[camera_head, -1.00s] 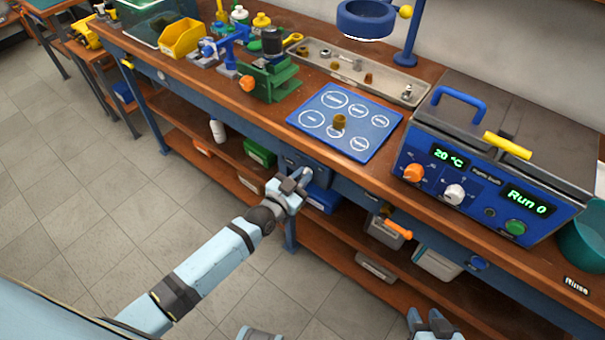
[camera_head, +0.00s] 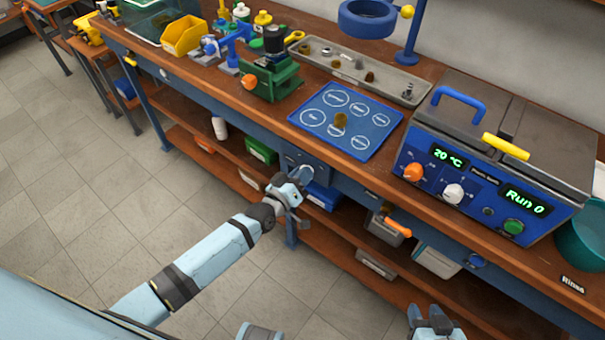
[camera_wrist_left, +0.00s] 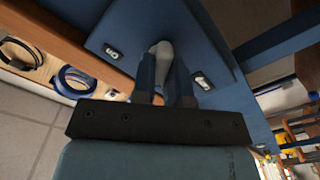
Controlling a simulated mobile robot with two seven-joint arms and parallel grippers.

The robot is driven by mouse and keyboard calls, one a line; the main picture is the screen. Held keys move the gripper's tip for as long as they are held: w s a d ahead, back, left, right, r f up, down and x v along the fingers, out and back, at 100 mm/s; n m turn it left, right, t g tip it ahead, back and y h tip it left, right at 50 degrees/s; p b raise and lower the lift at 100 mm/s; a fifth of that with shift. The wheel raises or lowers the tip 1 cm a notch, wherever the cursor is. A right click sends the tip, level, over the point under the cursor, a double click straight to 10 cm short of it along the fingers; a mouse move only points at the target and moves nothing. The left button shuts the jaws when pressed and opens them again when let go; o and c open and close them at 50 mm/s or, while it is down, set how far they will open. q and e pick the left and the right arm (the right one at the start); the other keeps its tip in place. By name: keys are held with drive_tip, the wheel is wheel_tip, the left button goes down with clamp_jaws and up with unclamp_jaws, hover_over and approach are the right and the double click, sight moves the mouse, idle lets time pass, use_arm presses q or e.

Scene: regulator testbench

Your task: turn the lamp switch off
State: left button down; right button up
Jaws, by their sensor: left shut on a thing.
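The switch panel (camera_head: 318,176) is a blue plate on the front of the bench, below the top. My left gripper (camera_head: 303,174) is at this panel, and its wrist hides most of the switch in the head view. In the left wrist view, the gripper (camera_wrist_left: 165,75) is shut on the pale grey switch lever (camera_wrist_left: 162,50). The ring-shaped blue lamp (camera_head: 366,18) stands over the bench. My right gripper (camera_head: 432,322) is open and empty at the bottom edge.
A blue mat (camera_head: 376,134) with white circles holds a brass part. A blue test bath (camera_head: 470,200) stands to its right. Under the bench, a shelf (camera_head: 330,250) holds bins.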

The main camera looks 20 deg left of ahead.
use_arm(q)
drive_tip(key=shift+n, duration=0.4)
drive_tip(key=c, duration=1.1)
unclamp_jaws()
drive_tip(key=shift+c, duration=0.2)
drive_tip(key=v, duration=1.4)
